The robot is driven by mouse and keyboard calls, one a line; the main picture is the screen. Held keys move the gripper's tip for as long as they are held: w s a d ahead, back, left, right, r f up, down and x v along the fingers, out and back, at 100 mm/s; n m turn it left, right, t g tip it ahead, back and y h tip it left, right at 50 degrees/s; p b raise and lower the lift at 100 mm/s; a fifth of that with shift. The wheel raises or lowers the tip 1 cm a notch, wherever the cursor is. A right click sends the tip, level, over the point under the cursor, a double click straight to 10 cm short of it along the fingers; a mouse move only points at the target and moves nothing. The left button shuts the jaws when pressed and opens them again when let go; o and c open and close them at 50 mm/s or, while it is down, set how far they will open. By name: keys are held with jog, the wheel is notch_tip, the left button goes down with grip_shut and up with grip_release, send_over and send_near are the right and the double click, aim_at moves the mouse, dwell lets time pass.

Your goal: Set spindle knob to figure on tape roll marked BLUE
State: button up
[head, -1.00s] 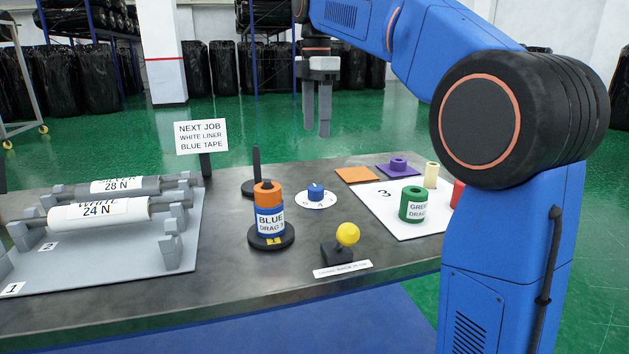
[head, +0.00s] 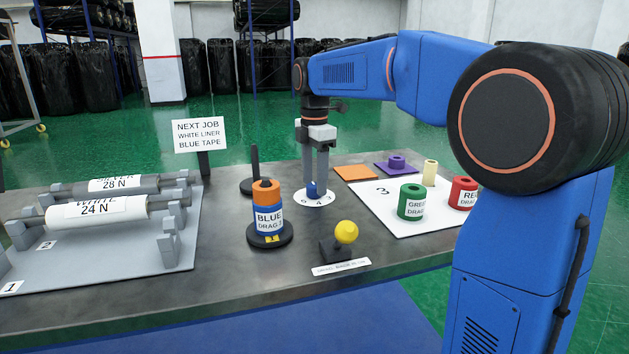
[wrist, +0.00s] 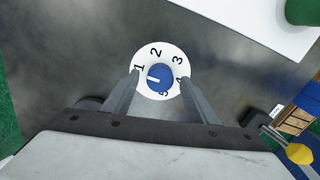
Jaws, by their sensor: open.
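The blue spindle knob (head: 312,190) stands on a round white dial (head: 327,200). In the wrist view the knob (wrist: 161,77) has a white mark pointing left, near the 1 on the dial (wrist: 165,49); 2 and 3 run round the far side. My gripper (head: 315,185) is open and pointing down over the knob, one finger on each side; contact cannot be told. The tape roll marked BLUE (head: 268,221) stands on a black base, with an orange roll (head: 265,194) above it. Its label reads DRAG, with a small figure, perhaps 3, near the label's edge.
A sign (head: 200,136) reads NEXT JOB, WHITE LINER, BLUE TAPE. A yellow ball-topped lever (head: 346,232) stands in front of the dial. Green (head: 412,203) and red (head: 463,193) rolls stand on a white mat at right. Liner rolls (head: 97,208) lie on a rack at left.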

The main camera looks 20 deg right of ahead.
jog(key=shift+f, duration=0.3)
jog(key=c, duration=1.1)
